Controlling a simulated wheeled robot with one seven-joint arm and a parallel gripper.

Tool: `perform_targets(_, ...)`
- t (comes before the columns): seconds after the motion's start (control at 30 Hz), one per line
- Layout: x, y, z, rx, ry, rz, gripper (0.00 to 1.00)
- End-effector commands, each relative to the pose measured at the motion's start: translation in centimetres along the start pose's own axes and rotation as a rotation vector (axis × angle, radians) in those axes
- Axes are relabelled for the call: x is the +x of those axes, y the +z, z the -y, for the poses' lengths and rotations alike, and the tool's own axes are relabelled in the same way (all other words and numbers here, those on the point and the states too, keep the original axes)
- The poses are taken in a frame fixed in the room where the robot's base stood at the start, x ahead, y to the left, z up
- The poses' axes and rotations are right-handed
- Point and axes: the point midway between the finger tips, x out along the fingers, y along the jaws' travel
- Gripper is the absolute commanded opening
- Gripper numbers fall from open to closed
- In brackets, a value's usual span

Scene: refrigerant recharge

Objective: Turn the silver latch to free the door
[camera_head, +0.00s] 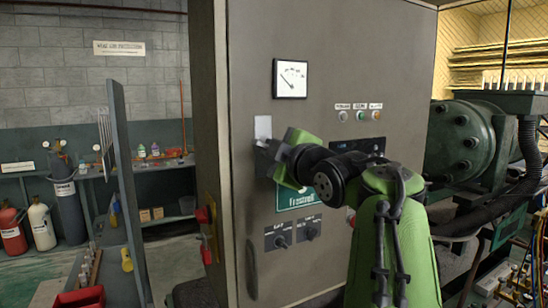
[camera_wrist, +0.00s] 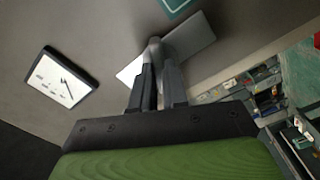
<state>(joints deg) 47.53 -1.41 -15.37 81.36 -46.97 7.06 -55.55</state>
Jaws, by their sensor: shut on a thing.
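The silver latch shows as a light metal plate (camera_head: 263,127) on the left part of the grey cabinet door (camera_head: 330,75). In the wrist view the latch plate (camera_wrist: 190,36) lies slanted across the picture, with a rounded grey handle (camera_wrist: 154,46) in front of it. My gripper (camera_head: 262,146) is at the lower part of the plate, and in the wrist view its two dark fingers (camera_wrist: 156,75) are closed together on the handle. The fingers hide part of the handle and plate. The door appears closed against its frame.
A gauge (camera_head: 290,79) sits above the latch. A green sign (camera_head: 297,196) and two black knobs (camera_head: 297,234) are below my gripper. A red part (camera_head: 204,229) sticks out at the cabinet's left side. Open floor and a shelf (camera_head: 165,217) lie to the left; a large green machine (camera_head: 465,138) stands right.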

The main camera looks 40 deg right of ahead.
Motion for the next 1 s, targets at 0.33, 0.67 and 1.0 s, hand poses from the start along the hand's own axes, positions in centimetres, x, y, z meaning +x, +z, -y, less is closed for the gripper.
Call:
perform_targets(0.33,0.11,0.21,0.35,-0.084,-0.011,0.004,0.0)
perform_targets(0.67,0.15,0.31,0.53,-0.21,-0.01,0.003,0.0)
perform_targets(1.0,0.11,0.18,0.33,-0.391,-0.009,0.001,0.28)
